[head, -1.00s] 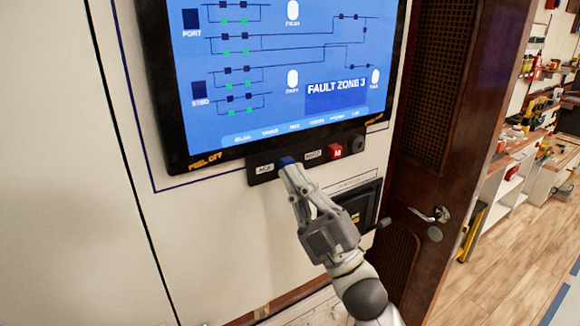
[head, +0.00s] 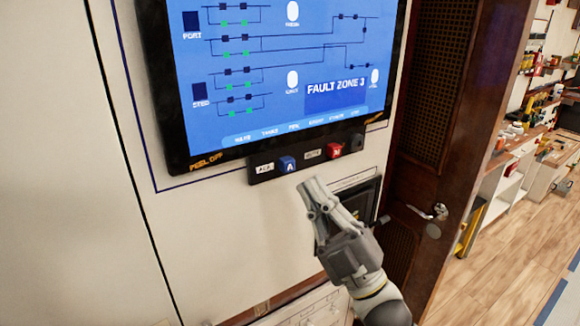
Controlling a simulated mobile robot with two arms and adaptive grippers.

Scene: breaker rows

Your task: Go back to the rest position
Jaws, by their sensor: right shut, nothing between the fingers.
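My right gripper (head: 313,185) is in the head view, below the button strip (head: 262,172) under the wall screen. Its fingers are closed together and hold nothing. The fingertips are apart from the blue button (head: 287,165) marked A, which is fully visible to their upper left. A red button (head: 334,151) sits further right on the same strip. My left gripper is not in view.
A large screen (head: 270,70) shows a blue circuit diagram and "FAULT ZONE 3". A dark box (head: 366,202) is on the wall just behind my right gripper. A wooden door (head: 425,120) with a handle (head: 440,211) stands right, with shelves (head: 510,170) and open floor beyond.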

